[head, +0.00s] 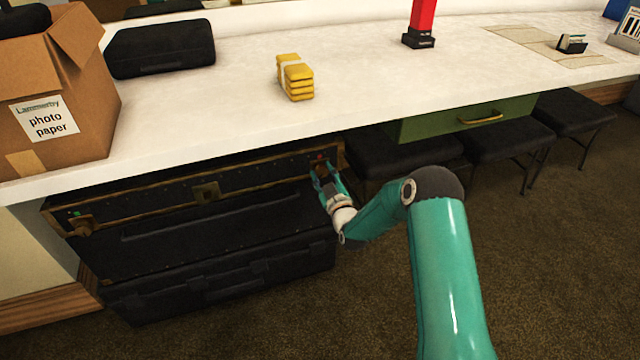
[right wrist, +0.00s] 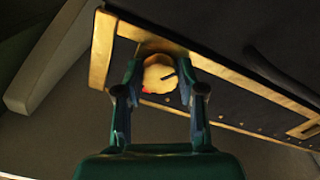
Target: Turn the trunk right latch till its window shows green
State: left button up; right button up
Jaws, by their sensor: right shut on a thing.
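The trunk (head: 150,202) is black with brass edging and sits under the white counter. Its right latch shows in the right wrist view as a round brass knob (right wrist: 159,75) with a dark slot and a bit of red at its lower left. In the head view a small red window (head: 320,157) shows above my right gripper (head: 324,174). My right gripper (right wrist: 159,82) is shut on the right latch, one finger on each side. The left latch (head: 80,222) shows a green window. My left gripper is not in view.
Black cases (head: 220,285) lie below and in front of the trunk. Black stools (head: 400,155) stand to its right, near a green drawer (head: 460,118). The counter (head: 235,95) overhangs the trunk and bears a cardboard box (head: 85,85) and yellow bundle (head: 296,78). Carpet in front is clear.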

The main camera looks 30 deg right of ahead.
jog(key=n+b, duration=0.1)
jog(key=n, duration=0.1)
jog(key=n+b, duration=0.2)
jog(key=shift+w+a+f, duration=0.1)
jog(key=shift+w+a, duration=0.05)
jog(key=shift+a, duration=0.05)
jog(key=shift+n+y+b, duration=0.3)
jog(key=shift+n+b, duration=1.3)
jog(key=shift+n, duration=0.1)
jog(key=shift+a, duration=0.1)
jog(key=o, duration=1.1)
jog(key=shift+o, duration=0.2)
jog(key=shift+d, duration=0.2)
jog(key=shift+s, duration=0.2)
